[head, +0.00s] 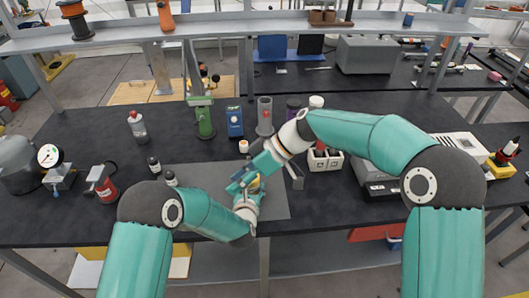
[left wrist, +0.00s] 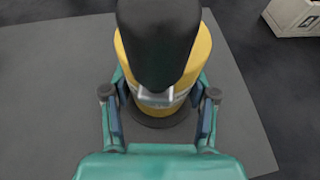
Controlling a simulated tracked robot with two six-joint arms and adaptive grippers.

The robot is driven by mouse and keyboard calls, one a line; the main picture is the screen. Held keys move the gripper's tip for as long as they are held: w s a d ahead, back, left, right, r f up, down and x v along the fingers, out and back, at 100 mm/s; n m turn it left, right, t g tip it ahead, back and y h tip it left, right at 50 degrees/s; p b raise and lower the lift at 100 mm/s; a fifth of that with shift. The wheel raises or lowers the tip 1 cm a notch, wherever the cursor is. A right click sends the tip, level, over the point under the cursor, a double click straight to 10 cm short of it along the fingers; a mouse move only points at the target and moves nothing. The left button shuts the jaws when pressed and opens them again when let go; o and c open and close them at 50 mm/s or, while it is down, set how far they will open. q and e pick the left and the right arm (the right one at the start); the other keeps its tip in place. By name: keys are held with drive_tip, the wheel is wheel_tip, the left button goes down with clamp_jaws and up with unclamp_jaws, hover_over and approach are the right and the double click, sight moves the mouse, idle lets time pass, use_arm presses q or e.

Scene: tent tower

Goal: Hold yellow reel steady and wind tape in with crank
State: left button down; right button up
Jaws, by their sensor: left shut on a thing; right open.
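The yellow reel (left wrist: 188,98) stands between the fingers of my left gripper (left wrist: 160,96) in the left wrist view, on a round dark base (left wrist: 165,131). My left gripper is shut on it, one finger on each side. A large dark rounded shape (left wrist: 158,40) covers the reel's upper middle; I cannot tell whether it is the reel's own part. In the head view only a little yellow of the reel shows between the grippers. My right gripper (head: 244,183) is open, coming in from the upper right close to the reel. The crank and tape cannot be made out.
A grey mat (head: 277,207) lies under the reel on the black bench (head: 330,211). A white container (head: 324,162) stands to the right. A green device (head: 202,117), a blue box (head: 235,121) and a red-topped bottle (head: 137,126) stand behind. Small bottles (head: 154,164) are to the left.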

drive_tip(key=w+d+n+t+h, duration=0.2)
drive_tip(key=w+d+n+h, duration=0.1)
drive_tip(key=n, duration=1.3)
drive_tip(key=w+d+n+t+h, duration=0.2)
drive_tip(key=w+d+n+h, duration=0.15)
drive_tip(key=n, duration=1.15)
drive_tip(key=shift+s+d+r, duration=0.1)
drive_tip(key=shift+s+r, duration=0.25)
drive_tip(key=shift+r, duration=0.35)
drive_tip(key=shift+s+a+r, duration=0.1)
drive_tip(key=shift+s+r, duration=0.2)
drive_tip(key=shift+r, duration=0.45)
drive_tip(key=shift+s+d+r, duration=0.1)
drive_tip(key=shift+s+r, duration=0.25)
drive_tip(key=shift+r, duration=0.35)
drive_tip(key=shift+c, duration=0.2)
